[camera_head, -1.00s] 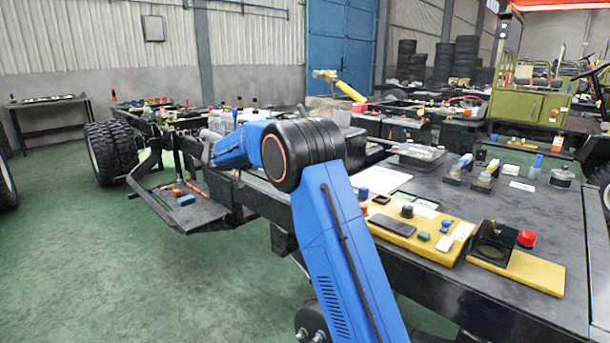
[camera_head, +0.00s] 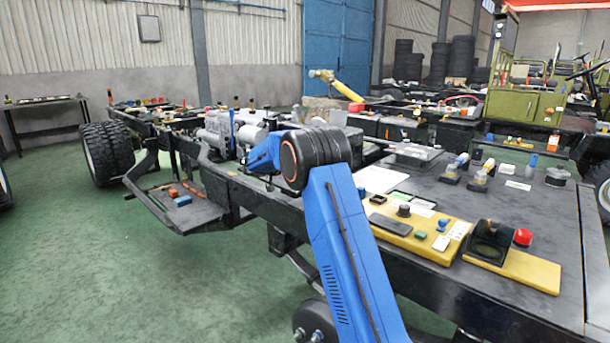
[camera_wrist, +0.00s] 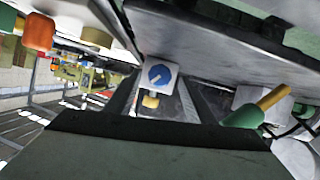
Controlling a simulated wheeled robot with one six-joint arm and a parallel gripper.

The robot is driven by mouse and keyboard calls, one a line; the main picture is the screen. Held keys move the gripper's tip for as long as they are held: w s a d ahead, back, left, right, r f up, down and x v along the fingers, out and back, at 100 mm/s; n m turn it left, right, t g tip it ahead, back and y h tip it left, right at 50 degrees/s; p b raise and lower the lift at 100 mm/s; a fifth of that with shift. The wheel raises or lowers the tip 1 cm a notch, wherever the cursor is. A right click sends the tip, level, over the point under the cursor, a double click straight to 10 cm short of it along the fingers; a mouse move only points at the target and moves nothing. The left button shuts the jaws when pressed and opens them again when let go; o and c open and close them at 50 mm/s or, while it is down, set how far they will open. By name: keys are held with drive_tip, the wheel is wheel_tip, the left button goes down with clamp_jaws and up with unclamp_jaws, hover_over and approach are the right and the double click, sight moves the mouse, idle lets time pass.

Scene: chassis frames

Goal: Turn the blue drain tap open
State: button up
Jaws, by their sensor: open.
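The blue drain tap (camera_wrist: 160,75) shows in the wrist view as a round blue disc with a pale bar mark on a white square face. A brass-coloured stub (camera_wrist: 150,101) sits just under it. My gripper (camera_wrist: 160,88) reaches up from the bottom of the wrist view as two dark fingers, apart, with the tap in line with the gap between them. Contact with the tap cannot be made out. In the head view my blue arm reaches over the chassis rail, and its forearm hides the gripper; I cannot pick out the tap there.
In the wrist view a grey metal surface (camera_wrist: 215,42) hangs close above. A green and yellow cylinder (camera_wrist: 258,107) is at right, an orange one (camera_wrist: 38,32) at upper left. In the head view silver tanks (camera_head: 245,130) stand behind my arm, and a black workbench (camera_head: 540,220) at right.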

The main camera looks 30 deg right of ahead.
drive_tip(key=shift+x, duration=0.85)
drive_tip(key=c, duration=1.1)
drive_tip(key=shift+o, duration=0.2)
drive_tip(key=shift+n, duration=0.3)
drive_tip(key=shift+w+a+f+n+g+h, duration=0.15)
drive_tip(key=shift+n+g+h, duration=0.25)
drive_tip(key=shift+n+g, duration=0.6)
drive_tip(key=shift+w+n+g+h, duration=0.1)
drive_tip(key=shift+n+g+h, duration=0.4)
drive_tip(key=shift+n, duration=0.7)
